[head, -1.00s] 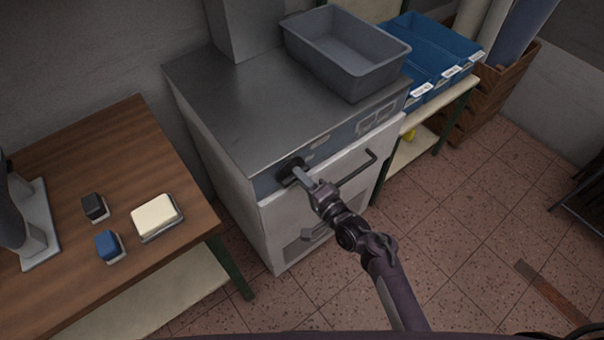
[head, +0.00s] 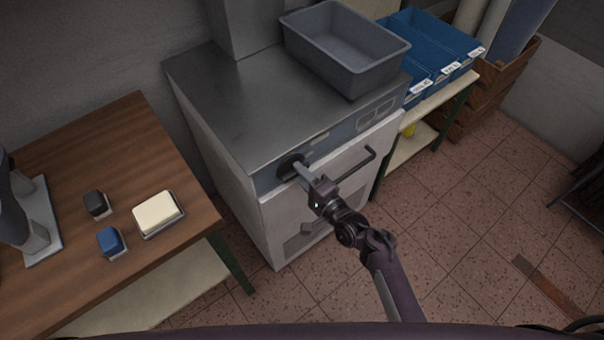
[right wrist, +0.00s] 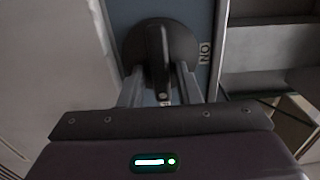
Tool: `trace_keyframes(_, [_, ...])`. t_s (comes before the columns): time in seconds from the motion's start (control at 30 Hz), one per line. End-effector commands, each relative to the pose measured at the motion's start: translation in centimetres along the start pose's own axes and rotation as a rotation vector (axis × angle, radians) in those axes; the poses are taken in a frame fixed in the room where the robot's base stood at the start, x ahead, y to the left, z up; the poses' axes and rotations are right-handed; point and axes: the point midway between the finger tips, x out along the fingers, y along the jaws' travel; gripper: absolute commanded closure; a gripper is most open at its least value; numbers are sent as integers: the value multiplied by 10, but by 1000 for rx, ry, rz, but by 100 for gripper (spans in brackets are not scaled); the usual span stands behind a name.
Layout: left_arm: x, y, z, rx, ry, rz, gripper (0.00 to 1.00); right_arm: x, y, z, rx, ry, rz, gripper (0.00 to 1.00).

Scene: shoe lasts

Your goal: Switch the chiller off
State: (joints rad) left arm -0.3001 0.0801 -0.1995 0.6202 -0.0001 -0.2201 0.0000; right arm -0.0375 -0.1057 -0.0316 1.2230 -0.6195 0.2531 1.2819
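The chiller (head: 225,110) is a grey metal cabinet with a blue front strip and a pale door. Its round black knob (head: 291,166) sits at the left end of that strip. In the right wrist view, the knob (right wrist: 158,55) has a raised grip bar that looks roughly upright in the picture, and an "ON" label lies to its right. My right gripper (head: 302,171) is at the knob. In the right wrist view its fingers (right wrist: 160,88) stand on both sides of the bar, with a gap seen on each side. My left gripper is not in view.
A grey bin (head: 345,52) stands on the chiller top. A door handle bar (head: 358,166) sticks out right of the knob. A wooden table (head: 150,125) with small blocks is at the left. Blue trays (head: 440,50) stand on a shelf at the right. The floor in front is clear.

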Motion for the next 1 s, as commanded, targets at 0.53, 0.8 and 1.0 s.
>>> trace_keyframes(0.53, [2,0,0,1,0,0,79,-24,1,0,-2,1,2,61])
trace_keyframes(0.8, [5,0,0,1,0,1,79,-67,1,0,-2,1,1,61])
trace_keyframes(1.0, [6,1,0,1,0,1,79,-78,0,0,-1,0,-1,61])
